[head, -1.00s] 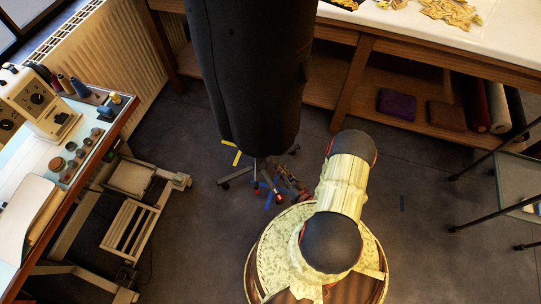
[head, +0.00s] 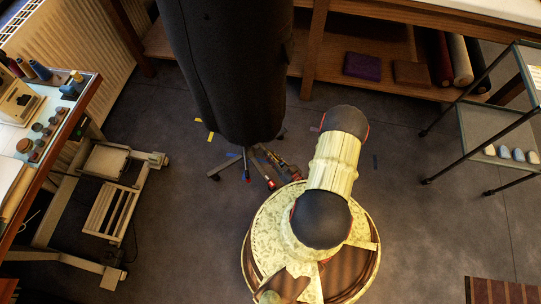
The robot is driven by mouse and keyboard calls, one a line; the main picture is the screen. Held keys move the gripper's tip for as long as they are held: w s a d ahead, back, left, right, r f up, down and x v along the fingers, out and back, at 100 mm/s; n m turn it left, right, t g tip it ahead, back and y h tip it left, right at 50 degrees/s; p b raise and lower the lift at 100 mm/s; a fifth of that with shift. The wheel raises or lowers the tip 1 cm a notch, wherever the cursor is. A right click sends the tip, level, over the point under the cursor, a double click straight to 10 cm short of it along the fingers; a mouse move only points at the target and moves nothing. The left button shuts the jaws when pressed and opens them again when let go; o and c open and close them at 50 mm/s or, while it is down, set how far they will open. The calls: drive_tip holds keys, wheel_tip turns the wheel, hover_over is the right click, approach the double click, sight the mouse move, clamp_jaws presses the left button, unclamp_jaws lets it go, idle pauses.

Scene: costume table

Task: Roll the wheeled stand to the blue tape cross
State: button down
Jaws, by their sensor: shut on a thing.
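The wheeled stand is a dark dress form (head: 225,70) on a short pole with splayed caster legs (head: 246,164). It stands upright on the floor, its top cut off by the frame. My gripper (head: 262,153) is low at the stand's base, small and partly hidden under the dress form. It is shut on the stand, but the exact contact is hard to see. A small piece of blue tape (head: 232,155) shows on the floor beside the stand's legs. The whole cross cannot be made out.
Yellow tape (head: 210,137) lies left of the stand, and a dark strip (head: 375,161) lies to the right. A long wooden table (head: 345,95) is behind. A sewing table (head: 50,165) is at left, a wheeled cart (head: 490,135) at right. Open floor lies between.

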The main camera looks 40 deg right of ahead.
drive_tip(key=shift+s+a+f, duration=0.1)
drive_tip(key=shift+s+a, duration=0.15)
drive_tip(key=c, duration=2)
unclamp_jaws()
drive_tip(key=shift+s, duration=0.1)
drive_tip(key=shift+c, duration=0.2)
drive_tip(key=o, duration=0.3)
drive_tip(key=shift+d, duration=0.15)
drive_tip(key=shift+r, duration=0.2)
drive_tip(key=shift+d+r, duration=0.1)
drive_tip(key=shift+r, duration=4.75)
